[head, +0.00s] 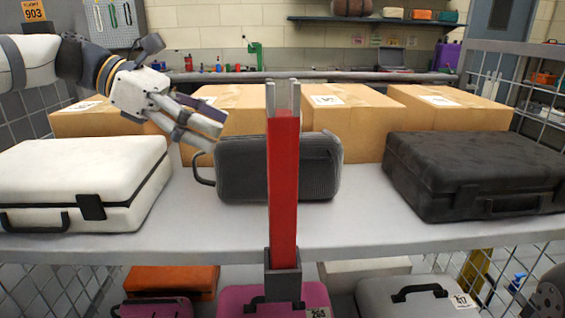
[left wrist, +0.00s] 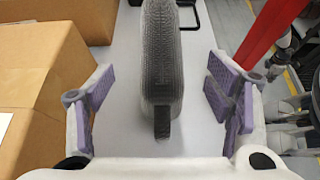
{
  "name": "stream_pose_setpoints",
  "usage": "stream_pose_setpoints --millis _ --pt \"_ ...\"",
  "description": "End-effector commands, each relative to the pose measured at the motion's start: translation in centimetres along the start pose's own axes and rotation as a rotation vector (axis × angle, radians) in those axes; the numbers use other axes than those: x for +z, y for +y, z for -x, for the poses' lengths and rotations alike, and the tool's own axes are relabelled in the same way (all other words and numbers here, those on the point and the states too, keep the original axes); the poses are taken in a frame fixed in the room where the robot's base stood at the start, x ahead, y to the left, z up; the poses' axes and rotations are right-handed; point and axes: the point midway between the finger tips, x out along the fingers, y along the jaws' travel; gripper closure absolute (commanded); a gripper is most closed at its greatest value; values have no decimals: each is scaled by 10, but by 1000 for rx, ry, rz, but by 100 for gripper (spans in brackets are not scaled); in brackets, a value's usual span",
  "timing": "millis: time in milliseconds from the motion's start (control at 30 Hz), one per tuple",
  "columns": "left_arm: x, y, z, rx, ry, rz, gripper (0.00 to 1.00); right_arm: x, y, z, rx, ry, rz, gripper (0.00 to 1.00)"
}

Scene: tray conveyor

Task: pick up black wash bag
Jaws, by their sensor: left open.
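The black wash bag (head: 235,168) stands upright on the grey shelf (head: 330,228) in the middle of the head view. It is ribbed and dark grey-black, with a loop handle at its left end. A red post hides part of its middle. My left gripper (head: 214,134) is open at the bag's upper left end, with purple-padded fingers. In the left wrist view the bag (left wrist: 160,60) shows end-on between the two open fingers (left wrist: 158,92), with a gap on each side. My right gripper is not in view.
A white case (head: 95,165) stands left of the bag and a black case (head: 470,165) right of it. Several cardboard boxes (head: 355,115) line the back. The red post (head: 283,185) rises in front. More cases, one pink (head: 235,298), lie below.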

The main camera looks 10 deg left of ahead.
Motion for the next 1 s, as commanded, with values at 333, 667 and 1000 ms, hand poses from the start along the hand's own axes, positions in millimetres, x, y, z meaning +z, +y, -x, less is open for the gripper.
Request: stream_pose_setpoints --millis 333,667,1000 --pt "-6 -4 -60 -6 2 5 27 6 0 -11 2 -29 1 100" --pt "-2 -4 -77 1 1 0 27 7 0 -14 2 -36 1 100" --pt "-1 -4 -76 2 -1 0 96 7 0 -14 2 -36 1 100"
